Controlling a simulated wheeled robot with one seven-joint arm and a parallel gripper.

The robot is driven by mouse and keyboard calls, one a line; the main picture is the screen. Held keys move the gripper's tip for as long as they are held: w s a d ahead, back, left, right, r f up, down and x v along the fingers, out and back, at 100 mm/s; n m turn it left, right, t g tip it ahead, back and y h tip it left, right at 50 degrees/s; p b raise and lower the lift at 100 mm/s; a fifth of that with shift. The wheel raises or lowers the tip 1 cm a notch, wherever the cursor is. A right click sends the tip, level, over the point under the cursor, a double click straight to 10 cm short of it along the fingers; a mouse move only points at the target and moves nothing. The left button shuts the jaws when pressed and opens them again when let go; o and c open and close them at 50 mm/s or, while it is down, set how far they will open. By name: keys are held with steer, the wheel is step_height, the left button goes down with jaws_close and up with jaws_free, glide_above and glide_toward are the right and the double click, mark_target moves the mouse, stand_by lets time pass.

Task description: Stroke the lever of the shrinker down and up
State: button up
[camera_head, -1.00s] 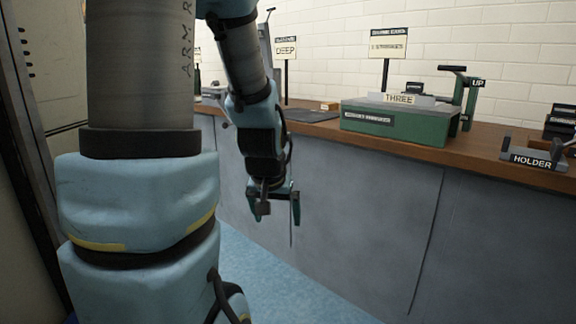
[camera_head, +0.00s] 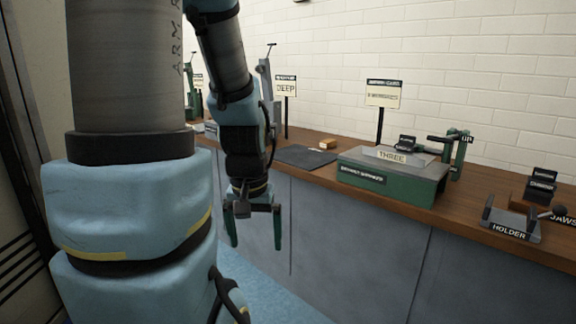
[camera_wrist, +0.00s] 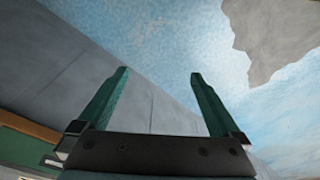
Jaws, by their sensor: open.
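A green machine with a black handle (camera_head: 448,140) and a tag reading "UP" stands on the bench at the right of the head view. It is partly behind a green box (camera_head: 397,188) with a "THREE" plate. It may be the shrinker and its lever, but I cannot read a name on it. My gripper (camera_head: 256,238) hangs in front of the bench, below its top and well left of the machine. Its two green fingers point down, apart and empty. The wrist view shows them open (camera_wrist: 158,75) over the floor, with the bench front at the left.
The wooden bench top (camera_head: 470,225) runs along the white brick wall. A "HOLDER" stand (camera_head: 512,222) is at the right. A dark mat (camera_head: 308,156) and "DEEP" sign (camera_head: 286,86) are further left. The blue floor (camera_head: 285,300) before the bench looks clear.

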step_height(320, 180, up, 7)
steer(key=p, duration=0.4)
steer(key=w+d+f+m+t+h+b, duration=0.15)
steer(key=w+d+t, duration=0.25)
steer(key=w+d, duration=0.6)
steer(key=m+t+h+b, duration=0.2)
steer(key=m+t+h, duration=0.5)
steer(key=h, duration=0.4)
glide_toward(442, 138)
steer(key=w+d+n, duration=0.1)
steer(key=w+d, duration=0.1)
steer(key=shift+t+y, duration=0.25)
steer(key=shift+t, duration=0.05)
steer(key=p+x, duration=0.1)
steer(key=x, duration=0.2)
steer(key=p+x, duration=0.1)
steer(key=x, duration=0.3)
steer(key=p+x, duration=0.1)
steer(key=x, duration=0.2)
steer(key=shift+w+d+f, duration=0.15)
steer(key=shift+w+f, duration=0.15)
steer(key=shift+f, duration=0.05)
steer(key=shift+c, duration=0.4)
jaws_close()
